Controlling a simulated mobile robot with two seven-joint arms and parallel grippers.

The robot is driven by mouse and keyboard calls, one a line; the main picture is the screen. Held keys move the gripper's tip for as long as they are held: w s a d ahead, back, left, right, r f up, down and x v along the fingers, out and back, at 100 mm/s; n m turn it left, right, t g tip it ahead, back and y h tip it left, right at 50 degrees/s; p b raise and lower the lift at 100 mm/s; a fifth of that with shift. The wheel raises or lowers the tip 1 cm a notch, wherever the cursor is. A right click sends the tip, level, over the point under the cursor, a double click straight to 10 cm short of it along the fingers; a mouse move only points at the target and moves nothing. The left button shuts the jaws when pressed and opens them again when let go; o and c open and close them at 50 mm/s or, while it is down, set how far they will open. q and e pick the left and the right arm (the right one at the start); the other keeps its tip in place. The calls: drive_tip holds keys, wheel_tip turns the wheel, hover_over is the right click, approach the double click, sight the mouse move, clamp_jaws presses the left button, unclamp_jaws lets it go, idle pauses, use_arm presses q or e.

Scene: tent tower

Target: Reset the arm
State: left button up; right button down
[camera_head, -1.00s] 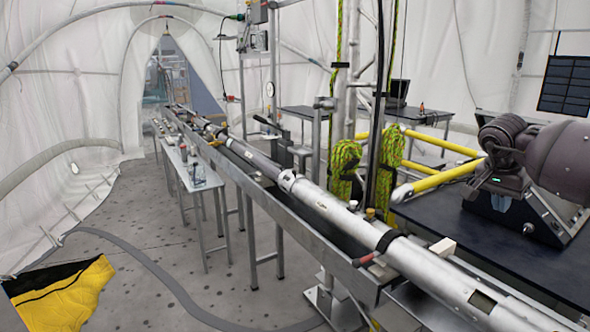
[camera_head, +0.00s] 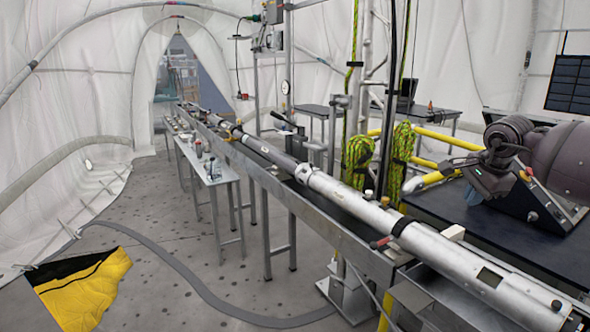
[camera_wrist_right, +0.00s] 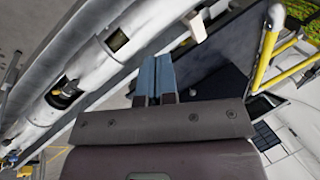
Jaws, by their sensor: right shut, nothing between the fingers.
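My right arm comes in from the right edge of the head view. Its right gripper (camera_head: 572,214) hangs low over the dark table, angled and partly covered by my own arm. In the right wrist view the blue-grey fingers (camera_wrist_right: 155,74) are together with nothing between them. They show over the dark tabletop, apart from the long metal tube. My left gripper is not in view.
The long silver tube (camera_head: 440,248) lies along a metal trough running away from me. A dark table (camera_head: 480,222) and yellow rails (camera_head: 432,177) are close to my right arm. A white block (camera_head: 452,232) sits beside the tube. The floor at left is mostly open.

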drive_tip(key=a+r+m+t+y+b, duration=0.1)
drive_tip(key=a+m+t+y, duration=0.1)
drive_tip(key=a+m+y, duration=0.8)
drive_tip(key=a+r+m+t+y, duration=0.25)
drive_tip(key=a+y, duration=0.25)
drive_tip(key=a, duration=1.2)
drive_tip(key=s+d+f+m+t+h+b, duration=0.1)
drive_tip(key=s+d+f+m+t+h, duration=0.15)
drive_tip(key=f+m, duration=0.8)
drive_tip(key=s+d+f+m+t+h+b, duration=0.1)
drive_tip(key=s+f+m+t+h, duration=0.25)
drive_tip(key=f+m, duration=0.65)
drive_tip(key=s+d+f+m+t+h+b, duration=0.15)
drive_tip(key=s+f+m+h, duration=0.25)
drive_tip(key=f+m, duration=0.6)
drive_tip(key=s+d+f+m+g+h+b, duration=0.1)
drive_tip(key=s+f+m, duration=0.4)
drive_tip(key=s+f, duration=0.5)
drive_tip(key=s+d+f+m+g+h+b, duration=0.2)
drive_tip(key=s+f+m, duration=0.4)
drive_tip(key=s+f, duration=0.4)
drive_tip(key=s+d+g+h, duration=0.1)
drive_tip(key=s+g, duration=0.1)
drive_tip(key=s, duration=0.2)
drive_tip(key=shift+s+d+f+h, duration=0.15)
drive_tip(key=shift+s+f+h, duration=0.15)
drive_tip(key=shift+s, duration=0.05)
